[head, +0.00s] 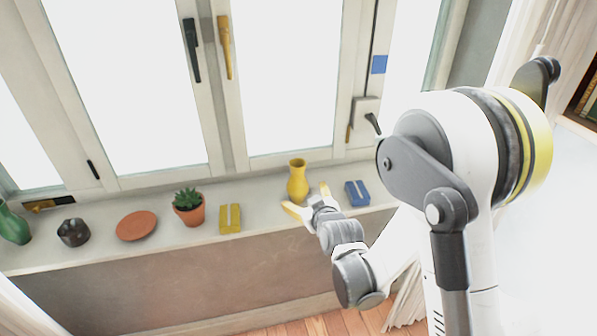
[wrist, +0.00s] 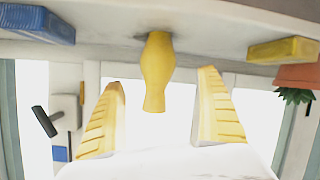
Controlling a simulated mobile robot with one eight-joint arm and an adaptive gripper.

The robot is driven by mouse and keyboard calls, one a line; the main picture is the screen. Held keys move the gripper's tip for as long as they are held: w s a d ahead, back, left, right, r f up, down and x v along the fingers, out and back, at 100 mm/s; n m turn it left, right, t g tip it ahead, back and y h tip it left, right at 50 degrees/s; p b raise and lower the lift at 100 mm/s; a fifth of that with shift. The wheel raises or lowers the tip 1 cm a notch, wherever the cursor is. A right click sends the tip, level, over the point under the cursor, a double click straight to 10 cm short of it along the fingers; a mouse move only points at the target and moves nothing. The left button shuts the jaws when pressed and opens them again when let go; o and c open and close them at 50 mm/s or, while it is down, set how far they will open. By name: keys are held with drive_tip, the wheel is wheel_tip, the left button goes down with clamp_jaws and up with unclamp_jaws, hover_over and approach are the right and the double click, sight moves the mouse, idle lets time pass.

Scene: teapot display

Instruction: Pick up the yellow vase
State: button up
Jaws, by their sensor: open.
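The yellow vase (head: 297,182) stands upright on the window sill in the head view, between a yellow block and a blue block. In the wrist view the vase (wrist: 156,72) appears upside down, between and beyond the two yellow fingertips. My gripper (head: 308,202) is open, just in front of the vase in the head view. In the wrist view my gripper (wrist: 160,112) has its fingers spread on either side of the vase, with a visible gap on each side. Nothing is held.
On the sill (head: 262,202) stand a yellow block (head: 230,219), a blue block (head: 357,193), a potted succulent (head: 188,207), a terracotta dish (head: 136,226), a dark pot (head: 73,232) and a green vase (head: 13,224). Windows (head: 285,75) rise behind the sill.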

sight(300, 191)
drive_tip(key=b+x, duration=0.1)
drive_tip(key=x, duration=0.3)
drive_tip(key=shift+w+a+f, duration=0.1)
drive_tip(key=shift+f, duration=0.1)
drive_tip(key=b+x, duration=0.1)
drive_tip(key=x, duration=0.1)
drive_tip(key=b+x, duration=0.1)
drive_tip(key=x, duration=0.1)
drive_tip(key=shift+w+f+b, duration=0.25)
drive_tip(key=shift+b, duration=0.05)
drive_tip(key=shift+w, duration=0.45)
drive_tip(key=shift+c, duration=0.3)
drive_tip(key=c, duration=1.5)
drive_tip(key=shift+o, duration=0.2)
drive_tip(key=shift+r, duration=0.1)
